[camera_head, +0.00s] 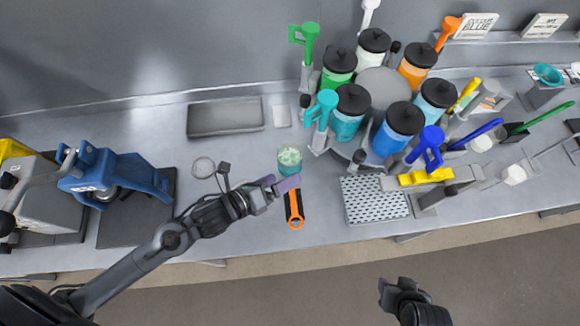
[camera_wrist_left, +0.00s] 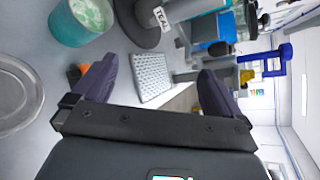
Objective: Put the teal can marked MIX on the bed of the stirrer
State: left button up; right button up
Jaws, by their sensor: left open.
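The teal can (camera_head: 289,158), with pale green contents, stands on the bench; it also shows in the left wrist view (camera_wrist_left: 78,28) at the upper left. Its MIX mark is not readable. My left gripper (camera_head: 277,186) is open and empty, just in front of the can and apart from it. In the left wrist view its fingers (camera_wrist_left: 157,68) are spread, with the can beyond the left one. A blue machine (camera_head: 115,180) on a dark base and a grey and yellow machine (camera_head: 48,192) stand at the left; I cannot tell which is the stirrer. My right gripper (camera_head: 393,292) is low, off the bench.
An orange and black tool (camera_head: 295,210) lies by my left gripper. A clear ring (camera_head: 203,167) and a grey tray (camera_head: 225,117) lie left of the can. A carousel of several lidded jars (camera_head: 379,84) and a perforated plate (camera_head: 374,200) are at the right.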

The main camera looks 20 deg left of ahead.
pick_arm(q)
notch_tip(320, 180, down, 7)
jog(key=w+a+m+h+b, duration=0.1)
jog(key=w+m+h+b, duration=0.15)
jog(key=m+b, duration=0.4)
jog(key=m+g+b, duration=0.1)
jog(key=m+b, duration=0.4)
jog(key=m, duration=0.1)
send_near(300, 151)
jog(key=shift+y, duration=0.25)
jog(key=shift+r+x, duration=0.2)
jog(key=shift+x, duration=2.65)
pick_arm(e)
notch_tip(300, 151, down, 14)
jog(key=shift+r, duration=0.2)
pick_arm(q)
jog(key=shift+d, duration=0.2)
jog(key=shift+c, duration=0.5)
jog(key=c, duration=1.4)
jog(key=shift+r, duration=0.1)
jog(key=shift+c, duration=1)
